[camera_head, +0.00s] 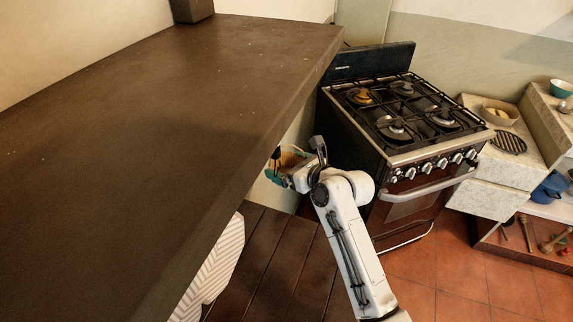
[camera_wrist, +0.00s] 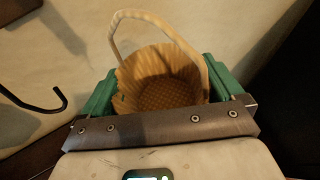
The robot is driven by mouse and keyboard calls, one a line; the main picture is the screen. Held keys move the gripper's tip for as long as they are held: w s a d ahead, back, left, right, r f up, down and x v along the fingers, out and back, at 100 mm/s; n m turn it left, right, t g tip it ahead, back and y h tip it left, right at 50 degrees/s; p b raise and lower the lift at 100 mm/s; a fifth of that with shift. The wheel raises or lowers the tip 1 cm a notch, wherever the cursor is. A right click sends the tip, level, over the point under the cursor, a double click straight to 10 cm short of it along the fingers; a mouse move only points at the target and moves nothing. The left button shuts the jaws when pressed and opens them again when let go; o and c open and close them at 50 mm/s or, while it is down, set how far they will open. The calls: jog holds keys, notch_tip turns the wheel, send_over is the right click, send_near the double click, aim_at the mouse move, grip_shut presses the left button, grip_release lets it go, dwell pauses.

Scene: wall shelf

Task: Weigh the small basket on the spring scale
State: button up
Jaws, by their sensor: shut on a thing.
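The small basket (camera_wrist: 165,85) is tan and woven, with an arched handle standing over its open, empty-looking top. In the wrist view, the green fingers of my gripper (camera_wrist: 160,88) are on either side of the basket's body and shut on it. In the head view, my gripper (camera_head: 284,168) is beside the near edge of the thick dark shelf, with a small tan part of the basket (camera_head: 290,159) showing. A black hook (camera_wrist: 32,105) curves in at the left of the wrist view, apart from the basket handle. The spring scale's body is not recognisable in either view.
The dark shelf (camera_head: 150,120) fills the left of the head view, with a dark block (camera_head: 192,10) at its far end. Below are a slatted wooden surface (camera_head: 262,265) and a white ribbed object (camera_head: 215,270). A stove (camera_head: 400,130) stands behind my arm.

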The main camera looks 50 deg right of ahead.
jog(key=shift+s+r+p, duration=0.1)
jog(key=shift+r+p, duration=0.05)
jog(key=shift+p, duration=0.5)
jog(key=shift+s+a+f+p, duration=0.1)
jog(key=shift+s+a+p, duration=0.15)
jog(key=shift+a+p, duration=0.35)
jog(key=shift+s+a+f+p, duration=0.1)
jog(key=shift+s+a+p, duration=0.25)
jog(key=shift+a, duration=0.4)
jog(key=shift+s+a+p, duration=0.2)
jog(key=shift+a+p, duration=0.35)
jog(key=shift+a, duration=0.1)
jog(key=shift+a, duration=0.15)
jog(key=shift+s+a+p, duration=0.2)
jog(key=shift+a+p, duration=0.15)
jog(key=shift+p, duration=0.2)
jog(key=shift+s+a, duration=0.1)
jog(key=shift+a, duration=0.05)
jog(key=shift+s+a+f, duration=0.1)
jog(key=shift+s+a, duration=0.05)
jog(key=shift+a, duration=0.15)
jog(key=shift+f, duration=0.15)
jog(key=shift+s+a+f, duration=0.1)
jog(key=shift+a+f, duration=0.15)
jog(key=shift+f, duration=0.15)
